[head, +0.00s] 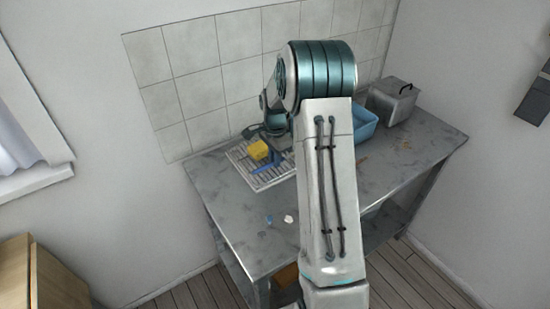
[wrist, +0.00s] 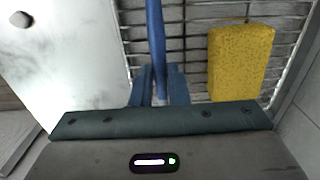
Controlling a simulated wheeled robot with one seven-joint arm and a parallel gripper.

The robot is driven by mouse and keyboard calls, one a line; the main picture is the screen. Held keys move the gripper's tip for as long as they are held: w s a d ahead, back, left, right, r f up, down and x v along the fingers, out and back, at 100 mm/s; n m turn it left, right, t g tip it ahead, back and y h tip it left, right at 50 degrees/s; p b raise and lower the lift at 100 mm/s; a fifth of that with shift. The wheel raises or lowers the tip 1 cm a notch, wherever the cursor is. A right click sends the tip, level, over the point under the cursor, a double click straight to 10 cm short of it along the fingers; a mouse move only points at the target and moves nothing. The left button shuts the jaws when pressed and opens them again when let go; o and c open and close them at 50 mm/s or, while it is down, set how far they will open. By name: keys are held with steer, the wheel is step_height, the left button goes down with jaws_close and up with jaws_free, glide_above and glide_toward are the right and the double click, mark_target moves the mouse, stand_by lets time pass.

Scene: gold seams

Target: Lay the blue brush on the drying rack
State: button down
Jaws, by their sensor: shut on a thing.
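The blue brush (head: 268,168) shows as a thin blue bar over the drying rack (head: 262,186) in the head view. In the wrist view its blue handle (wrist: 155,35) runs up from between my gripper's fingers (wrist: 160,85). My gripper is shut on the handle. The wire rack (wrist: 204,14) lies under and to the right of the handle; I cannot tell whether the brush touches it. The brush's far end is cut off by the top of the wrist view. My arm hides part of the table in the head view.
A yellow sponge (head: 258,150) lies on the rack, right of the brush in the wrist view (wrist: 240,60). A blue basin (head: 364,122) and a grey lidded box (head: 393,100) stand at the right. Small white (head: 288,218) and blue (head: 269,219) bits lie on the metal table (head: 235,203).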

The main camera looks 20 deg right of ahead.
steer(key=shift+f, duration=0.4)
steer(key=shift+f, duration=0.15)
steer(key=c, duration=1.4)
jaws_free()
